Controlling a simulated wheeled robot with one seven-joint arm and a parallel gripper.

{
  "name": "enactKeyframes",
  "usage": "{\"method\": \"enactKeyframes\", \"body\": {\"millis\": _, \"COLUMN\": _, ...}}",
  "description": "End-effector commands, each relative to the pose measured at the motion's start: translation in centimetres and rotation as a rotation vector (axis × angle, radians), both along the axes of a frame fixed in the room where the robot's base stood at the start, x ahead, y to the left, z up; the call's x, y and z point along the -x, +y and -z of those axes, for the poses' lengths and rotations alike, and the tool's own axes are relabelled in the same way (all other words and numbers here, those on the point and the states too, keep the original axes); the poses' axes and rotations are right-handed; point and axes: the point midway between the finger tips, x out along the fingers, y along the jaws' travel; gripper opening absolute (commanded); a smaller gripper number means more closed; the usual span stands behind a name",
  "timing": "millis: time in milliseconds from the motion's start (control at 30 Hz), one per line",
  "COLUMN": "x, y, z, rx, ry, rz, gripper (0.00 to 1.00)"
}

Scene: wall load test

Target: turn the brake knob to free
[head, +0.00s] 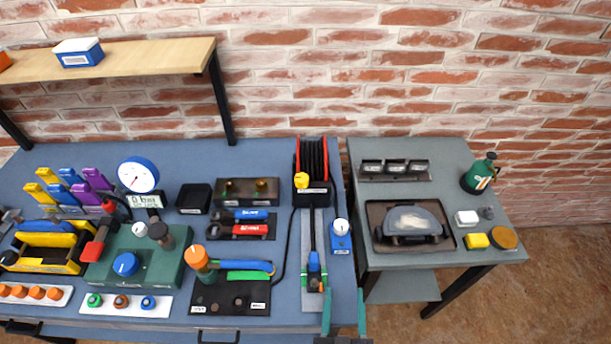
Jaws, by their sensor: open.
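A red and black cable reel (312,158) stands at the back right of the blue bench. A yellow knob (301,181) sits on the front of its black base, beside a small white label; it looks like the brake knob. The label is too small to read, and I cannot tell which way the knob is set. My gripper (344,312) is at the bottom of the head view, near the bench's front right corner. Its two teal fingers are apart with nothing between them. It is well in front of the reel and apart from it.
A grey rail (311,245) with a black cable and blue connector lies between my gripper and the reel. A blue box with a white dial (340,230) stands to the right. A black plate (232,295) with an orange-topped tool is left. A grey side table (375,262) stands right.

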Motion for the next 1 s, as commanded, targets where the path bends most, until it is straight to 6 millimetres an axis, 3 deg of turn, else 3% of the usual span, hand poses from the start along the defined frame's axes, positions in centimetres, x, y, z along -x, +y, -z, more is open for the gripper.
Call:
{"method": "enactKeyframes", "body": {"millis": 33, "x": -1.8, "y": -1.0, "z": -0.6, "rx": 0.009, "ry": -0.017, "rz": 0.021, "gripper": 0.51}}
{"method": "enactKeyframes", "body": {"millis": 200, "x": -7.2, "y": -5.6, "z": -2.7, "rx": 0.020, "ry": -0.058, "rz": 0.133, "gripper": 0.51}}
{"method": "enactKeyframes", "body": {"millis": 500, "x": -15.0, "y": -13.5, "z": -8.4, "rx": -0.047, "ry": -0.148, "rz": 0.378, "gripper": 0.51}}
{"method": "enactKeyframes", "body": {"millis": 800, "x": -19.7, "y": -20.0, "z": -14.1, "rx": -0.234, "ry": -0.240, "rz": 0.645, "gripper": 0.51}}
{"method": "enactKeyframes", "body": {"millis": 1000, "x": -21.3, "y": -23.1, "z": -16.8, "rx": -0.424, "ry": -0.285, "rz": 0.824, "gripper": 0.51}}
